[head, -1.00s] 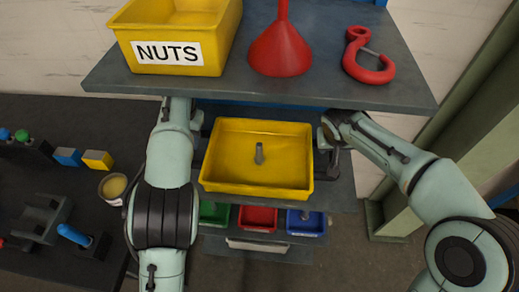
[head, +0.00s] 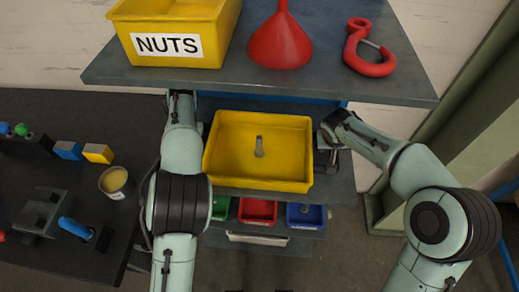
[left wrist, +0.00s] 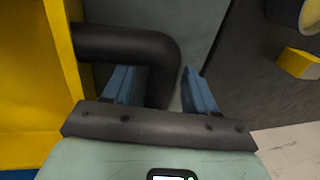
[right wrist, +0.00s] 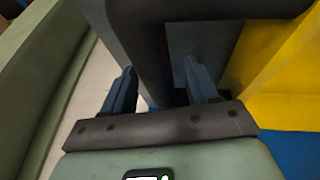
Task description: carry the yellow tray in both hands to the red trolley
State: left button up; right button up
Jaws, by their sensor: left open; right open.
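The yellow tray (head: 225,170) sits on the middle shelf, below the top shelf, with a grey peg-like part (head: 259,146) in it. Its left side shows in the left wrist view (left wrist: 30,80), with a dark tube handle (left wrist: 125,42). My left gripper (left wrist: 158,90) is open, its fingers on either side of that handle. In the head view its fingers are hidden. My right gripper (right wrist: 160,88) is open, with the dark right handle (right wrist: 150,55) between its fingers. In the head view it is at the tray's right side (head: 328,142). The red trolley is not in view.
The top shelf (head: 300,90) overhangs the tray's far side and holds a NUTS bin (head: 200,20), a red funnel (head: 280,42) and a red hook (head: 375,68). Small green, red (head: 257,211) and blue bins sit below. A dark bench (head: 60,115) with parts stands left; a green post stands right.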

pick_arm(q)
grip_shut()
pick_arm(e)
grip_shut()
pick_arm(q)
jog(key=shift+r, duration=0.15)
pick_arm(e)
jog(key=shift+r, duration=0.15)
dwell(0.9)
